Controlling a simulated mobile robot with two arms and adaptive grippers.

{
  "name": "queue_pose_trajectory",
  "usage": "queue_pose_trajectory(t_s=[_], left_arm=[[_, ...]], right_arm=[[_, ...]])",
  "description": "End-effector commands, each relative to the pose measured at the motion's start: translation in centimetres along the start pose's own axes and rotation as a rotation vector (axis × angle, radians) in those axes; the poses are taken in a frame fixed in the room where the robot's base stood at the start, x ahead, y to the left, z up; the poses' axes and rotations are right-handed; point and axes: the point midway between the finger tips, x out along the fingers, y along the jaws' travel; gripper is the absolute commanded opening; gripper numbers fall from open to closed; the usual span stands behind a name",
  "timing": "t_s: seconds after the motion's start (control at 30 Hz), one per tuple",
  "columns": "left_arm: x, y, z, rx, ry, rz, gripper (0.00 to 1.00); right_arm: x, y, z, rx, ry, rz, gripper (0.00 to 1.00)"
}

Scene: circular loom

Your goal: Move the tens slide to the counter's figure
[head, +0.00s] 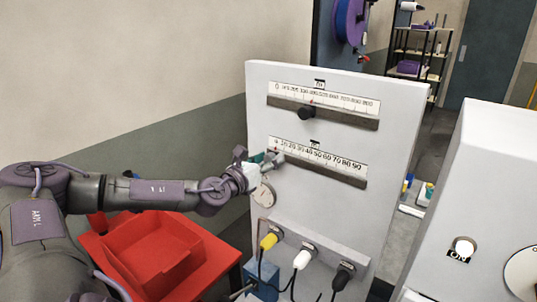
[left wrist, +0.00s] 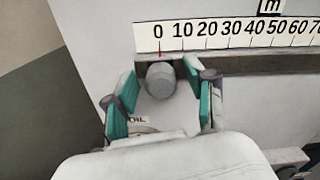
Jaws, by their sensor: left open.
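The tens slide's knob (left wrist: 160,78) is a grey round knob on the lower scale (head: 318,159), marked 0 to 90 in tens. In the left wrist view its red pointer stands at 0, the left end of the scale. My left gripper (left wrist: 163,90) is open, with its green-padded fingers on either side of the knob and gaps showing. In the head view the left gripper (head: 265,160) is at the left end of the lower scale and mostly hides the knob. I cannot make out a counter showing a figure. My right gripper is not in view.
The upper scale (head: 322,101) has a black knob (head: 306,113). A round dial (head: 264,195) sits below my left gripper. Yellow, white and black plugs (head: 302,258) with cables line the panel's lower part. A red tray (head: 155,255) stands below my left arm.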

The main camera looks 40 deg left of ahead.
Motion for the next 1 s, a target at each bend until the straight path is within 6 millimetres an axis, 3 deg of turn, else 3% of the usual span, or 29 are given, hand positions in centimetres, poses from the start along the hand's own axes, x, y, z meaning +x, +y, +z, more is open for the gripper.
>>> queue_pose_trajectory(t_s=[0.3,0.67,1.0], left_arm=[[0.21,-0.03,-0.05,0.0,0.0,-0.001,0.55],[0.2,-0.02,-0.03,0.0,0.0,0.0,0.0],[0.23,0.06,-0.07,-0.001,0.0,0.0,0.0]], right_arm=[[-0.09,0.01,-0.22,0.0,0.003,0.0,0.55],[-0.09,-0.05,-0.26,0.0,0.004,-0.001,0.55],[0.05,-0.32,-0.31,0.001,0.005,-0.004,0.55]])
